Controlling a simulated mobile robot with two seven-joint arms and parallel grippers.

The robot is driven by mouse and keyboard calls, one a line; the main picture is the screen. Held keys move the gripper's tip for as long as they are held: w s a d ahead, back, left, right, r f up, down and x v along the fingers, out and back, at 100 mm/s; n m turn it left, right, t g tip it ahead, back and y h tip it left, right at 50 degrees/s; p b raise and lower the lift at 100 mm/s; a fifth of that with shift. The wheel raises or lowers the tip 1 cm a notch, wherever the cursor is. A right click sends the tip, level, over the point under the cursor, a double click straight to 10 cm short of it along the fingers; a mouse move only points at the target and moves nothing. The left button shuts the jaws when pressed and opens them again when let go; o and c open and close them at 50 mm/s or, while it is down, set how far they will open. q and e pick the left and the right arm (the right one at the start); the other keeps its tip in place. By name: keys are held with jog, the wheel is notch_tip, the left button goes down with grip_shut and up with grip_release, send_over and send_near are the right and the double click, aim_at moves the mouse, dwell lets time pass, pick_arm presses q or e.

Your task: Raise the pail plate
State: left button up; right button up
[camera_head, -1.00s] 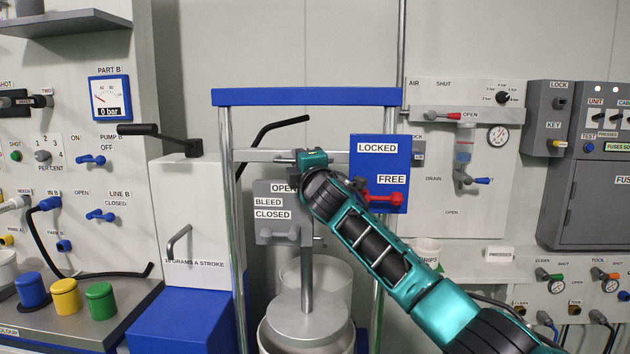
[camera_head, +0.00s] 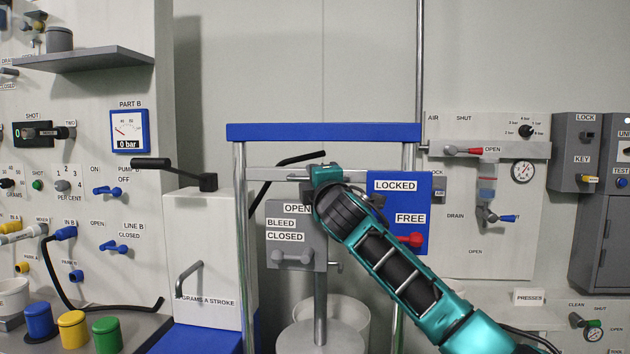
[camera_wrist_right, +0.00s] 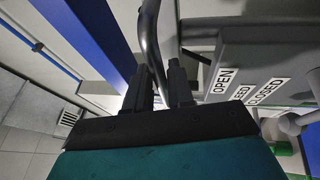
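The pail plate (camera_head: 318,340) is a round grey disc on a vertical rod (camera_head: 320,300) in the head view. The rod hangs below a grey valve box (camera_head: 287,243) marked OPEN, BLEED and CLOSED. A grey crossbar (camera_head: 280,174) runs above the box between two upright posts. My right gripper (camera_head: 326,172) is at this crossbar, its fingers hidden in the head view. In the right wrist view my gripper (camera_wrist_right: 160,90) has its fingers close around a grey bar (camera_wrist_right: 151,45), apparently shut on it. My left gripper is not in view.
A blue top beam (camera_head: 325,132) joins the two posts. A blue LOCKED/FREE panel (camera_head: 396,190) is behind my right arm. A white pail (camera_head: 345,320) is behind the rod. A grey pump box with a black handle (camera_head: 170,166) stands to the left.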

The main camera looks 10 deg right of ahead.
jog(key=shift+o, duration=1.2)
jog(key=shift+f, duration=0.1)
jog(key=shift+s+f, duration=0.1)
jog(key=shift+s, duration=0.05)
jog(key=b+v, duration=0.1)
jog(key=v, duration=1.1)
jog(key=shift+s, duration=0.3)
